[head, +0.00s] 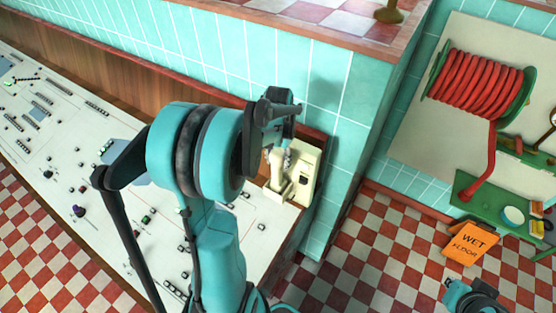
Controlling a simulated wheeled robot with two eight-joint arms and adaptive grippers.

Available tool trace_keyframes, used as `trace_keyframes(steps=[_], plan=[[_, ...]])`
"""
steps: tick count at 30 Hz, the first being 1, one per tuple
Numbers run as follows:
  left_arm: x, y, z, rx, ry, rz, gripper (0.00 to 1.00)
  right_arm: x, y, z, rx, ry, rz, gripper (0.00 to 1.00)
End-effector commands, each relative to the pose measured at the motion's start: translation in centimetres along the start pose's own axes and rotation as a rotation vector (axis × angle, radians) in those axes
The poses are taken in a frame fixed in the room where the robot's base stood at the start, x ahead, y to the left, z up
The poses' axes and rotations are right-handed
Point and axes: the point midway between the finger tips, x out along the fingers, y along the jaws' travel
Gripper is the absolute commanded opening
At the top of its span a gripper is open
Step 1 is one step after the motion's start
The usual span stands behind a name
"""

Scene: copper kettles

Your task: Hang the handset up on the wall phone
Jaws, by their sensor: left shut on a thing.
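The cream wall phone (305,172) is at the right end of the long white panel, against the teal tiled wall. A cream handset (276,162) shows at the phone's left side, below my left gripper (283,148). My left gripper is shut on the handset; its fingers are mostly hidden by its own dark body and the arm. I cannot tell whether the handset touches the phone's cradle. My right gripper (476,297) is at the bottom right edge, over the checkered floor, far from the phone. Its fingers are not clear enough to show whether it is open.
The white control panel (60,130) with many small knobs and switches runs along the left. A tiled wall corner stands right of the phone. Checkered floor between is clear.

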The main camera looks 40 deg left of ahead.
Motion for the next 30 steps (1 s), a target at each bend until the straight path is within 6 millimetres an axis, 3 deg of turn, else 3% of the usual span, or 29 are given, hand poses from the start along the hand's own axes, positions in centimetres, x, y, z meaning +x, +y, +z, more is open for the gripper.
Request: trace_keyframes(steps=[30], plan=[[1.6, 0.0, 0.0, 0.000, 0.000, 0.000, 0.00, 1.1, 0.0, 0.8, 0.000, 0.000, 0.000, 0.00]])
